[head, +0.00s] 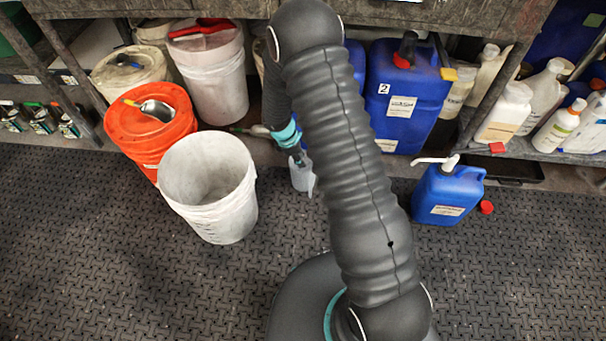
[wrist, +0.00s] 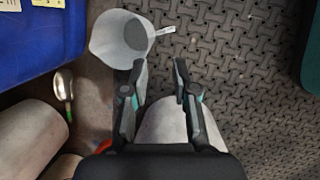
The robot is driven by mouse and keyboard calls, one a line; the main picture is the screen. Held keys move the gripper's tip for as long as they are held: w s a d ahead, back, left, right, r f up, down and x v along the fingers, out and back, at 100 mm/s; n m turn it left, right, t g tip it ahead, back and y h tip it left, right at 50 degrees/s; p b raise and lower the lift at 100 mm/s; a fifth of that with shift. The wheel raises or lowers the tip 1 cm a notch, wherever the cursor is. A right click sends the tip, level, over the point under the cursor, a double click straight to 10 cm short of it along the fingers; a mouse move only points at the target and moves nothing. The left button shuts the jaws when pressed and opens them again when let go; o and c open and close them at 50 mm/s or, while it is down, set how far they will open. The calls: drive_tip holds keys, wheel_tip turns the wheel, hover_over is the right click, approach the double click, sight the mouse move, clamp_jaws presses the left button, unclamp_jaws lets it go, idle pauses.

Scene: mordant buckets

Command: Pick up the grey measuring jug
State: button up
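The grey measuring jug (head: 302,178) stands on the floor, right of the open white bucket, partly hidden by my arm in the head view. In the wrist view the pale grey jug (wrist: 108,40) is seen from above, with its handle (wrist: 164,30) pointing right. My gripper (wrist: 160,62) is open with nothing between its fingertips. Its fingers point toward the jug's handle side and appear apart from the jug. In the head view my gripper (head: 298,158) is just above the jug, mostly hidden by my arm.
A blue canister (head: 447,197) and red cap (head: 486,207) are right. Large blue canisters (head: 398,100) stand behind. The front mat is clear.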

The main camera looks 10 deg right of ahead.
drive_tip(key=n, duration=0.2)
approach(305, 177)
drive_tip(key=s, duration=0.4)
drive_tip(key=shift+g, duration=0.3)
drive_tip(key=shift+w+a+b+x, duration=0.15)
drive_tip(key=shift+b+x, duration=0.1)
drive_tip(key=shift+x, duration=3.25)
drive_tip(key=shift+w+a+b+x, duration=0.1)
drive_tip(key=shift+a+b+x, duration=0.1)
drive_tip(key=shift+x, duration=3.3)
drive_tip(key=shift+f, duration=0.1)
clamp_jaws()
